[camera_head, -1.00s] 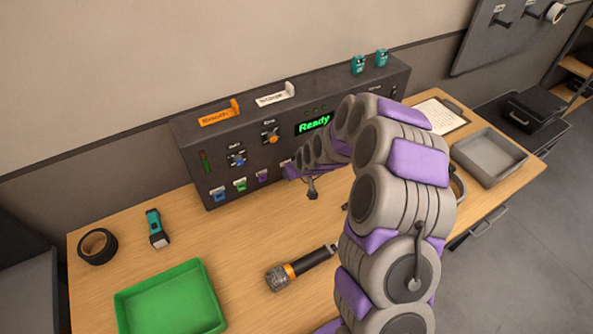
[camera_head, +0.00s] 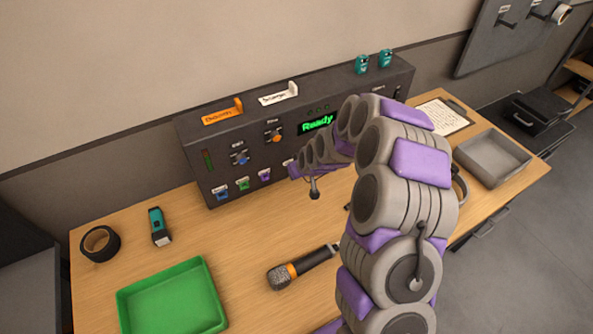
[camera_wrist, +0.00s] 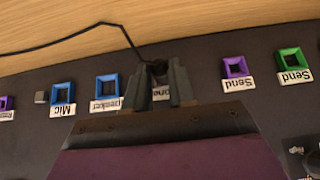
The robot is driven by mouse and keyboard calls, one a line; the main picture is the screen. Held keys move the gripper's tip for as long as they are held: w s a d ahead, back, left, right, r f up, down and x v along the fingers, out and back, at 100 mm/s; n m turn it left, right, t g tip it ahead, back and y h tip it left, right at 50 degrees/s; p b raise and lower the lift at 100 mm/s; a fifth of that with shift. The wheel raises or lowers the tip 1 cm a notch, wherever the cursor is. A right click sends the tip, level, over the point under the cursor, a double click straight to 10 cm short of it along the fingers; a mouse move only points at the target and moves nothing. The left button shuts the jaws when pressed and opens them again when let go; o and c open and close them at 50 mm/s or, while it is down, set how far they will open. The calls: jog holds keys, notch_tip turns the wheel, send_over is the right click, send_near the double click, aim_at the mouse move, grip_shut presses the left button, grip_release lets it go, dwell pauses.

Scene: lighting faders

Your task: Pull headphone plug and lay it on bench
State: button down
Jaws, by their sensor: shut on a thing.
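In the wrist view my gripper (camera_wrist: 160,85) is shut on the dark headphone plug (camera_wrist: 157,68), at the panel's front by a partly covered label ending in "one". A thin black cable (camera_wrist: 127,36) runs from it over the wood. The fingers hide most of the plug, so I cannot tell whether it still sits in its socket. In the head view my gripper (camera_head: 293,171) is at the lower front of the dark console (camera_head: 200,150), largely hidden by my arm. The wooden bench (camera_head: 225,235) has bare wood in front of the console.
Coloured sockets line the panel beside my gripper, including a purple one (camera_wrist: 234,67) and a green one (camera_wrist: 290,59). On the bench are a microphone (camera_head: 300,268), a green tray (camera_head: 172,300), a flashlight (camera_head: 158,227), black tape (camera_head: 100,243) and a grey tray (camera_head: 492,158).

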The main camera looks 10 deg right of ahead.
jog(key=shift+s, duration=0.2)
jog(key=shift+s+d, duration=0.4)
jog(key=shift+s, duration=0.45)
jog(key=shift+s+d, duration=0.35)
jog(key=shift+s, duration=0.5)
jog(key=shift+s+d, duration=0.15)
jog(key=shift+s, duration=0.1)
jog(key=shift+r, duration=0.1)
